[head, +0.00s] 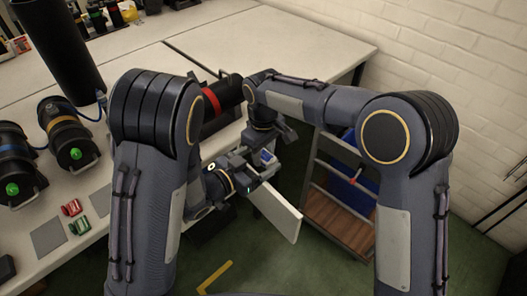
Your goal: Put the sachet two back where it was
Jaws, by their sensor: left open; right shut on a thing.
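My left gripper (257,168) is open in the middle of the head view, just beyond the table's front edge. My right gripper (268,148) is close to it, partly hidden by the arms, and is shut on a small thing. A small blue item (267,156) shows between the two grippers; it seems to be what the right one holds. A small red item (71,207) and a small green item (79,226) lie on the table at the left, beside a grey square (48,237). No label shows which one is sachet two.
Black cylinders with green knobs, one yellow-banded (68,135) and one blue-banded (15,160), lie on the white table (130,60). A red-banded black cylinder (228,92) lies behind my arms. A white panel (276,213) juts out below the grippers, near a wooden-stepped stand (338,222).

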